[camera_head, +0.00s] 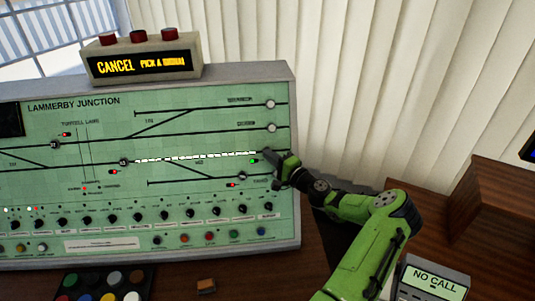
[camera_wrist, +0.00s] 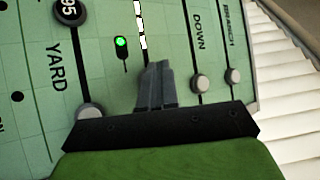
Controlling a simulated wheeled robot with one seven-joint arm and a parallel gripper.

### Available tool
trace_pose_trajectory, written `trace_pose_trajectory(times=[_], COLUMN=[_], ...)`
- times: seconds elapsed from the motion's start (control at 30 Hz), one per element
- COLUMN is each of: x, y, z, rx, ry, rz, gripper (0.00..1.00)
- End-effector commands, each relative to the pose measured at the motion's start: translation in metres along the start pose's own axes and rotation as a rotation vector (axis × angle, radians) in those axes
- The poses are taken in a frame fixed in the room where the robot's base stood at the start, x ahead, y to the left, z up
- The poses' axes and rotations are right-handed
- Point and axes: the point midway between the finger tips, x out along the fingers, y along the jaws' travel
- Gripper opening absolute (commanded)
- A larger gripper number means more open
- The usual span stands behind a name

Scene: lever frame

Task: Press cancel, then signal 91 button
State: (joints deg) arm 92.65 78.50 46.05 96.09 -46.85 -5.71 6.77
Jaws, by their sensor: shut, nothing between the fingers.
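The green signalling panel (camera_head: 60,180) stands upright at left, headed LAMMERBY JUNCTION. The display (camera_head: 138,64) on top reads CANCEL and what looks like PICK A SIGNAL. My gripper (camera_head: 268,156) is shut and empty at the panel's right side, by the end of a white-lit track line (camera_head: 190,157). In the wrist view its fingertips (camera_wrist: 157,72) cover the end of that line; contact is unclear. Coloured buttons (camera_head: 210,237) line the panel's lower edge. Their labels, and any 91, are too small to read. A round marker reading 95 (camera_wrist: 66,12) is by YARD.
A green signal light (camera_head: 252,161) glows beside my gripper. Grey round buttons (camera_head: 271,104) end the other lines. Three red domes (camera_head: 138,36) top the display box. A coloured-button pad (camera_head: 100,285), a NO CALL device (camera_head: 435,280) and a wooden box (camera_head: 495,210) are nearby.

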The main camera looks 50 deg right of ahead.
Motion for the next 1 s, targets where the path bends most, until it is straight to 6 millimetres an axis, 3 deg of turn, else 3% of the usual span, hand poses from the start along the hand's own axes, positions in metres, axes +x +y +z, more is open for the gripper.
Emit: trace_pose_trajectory(times=[1.0], x=[0.0067], y=[0.0044], z=[-0.0049], rx=[-0.001], ry=[0.0], rz=[0.0], gripper=[0.0])
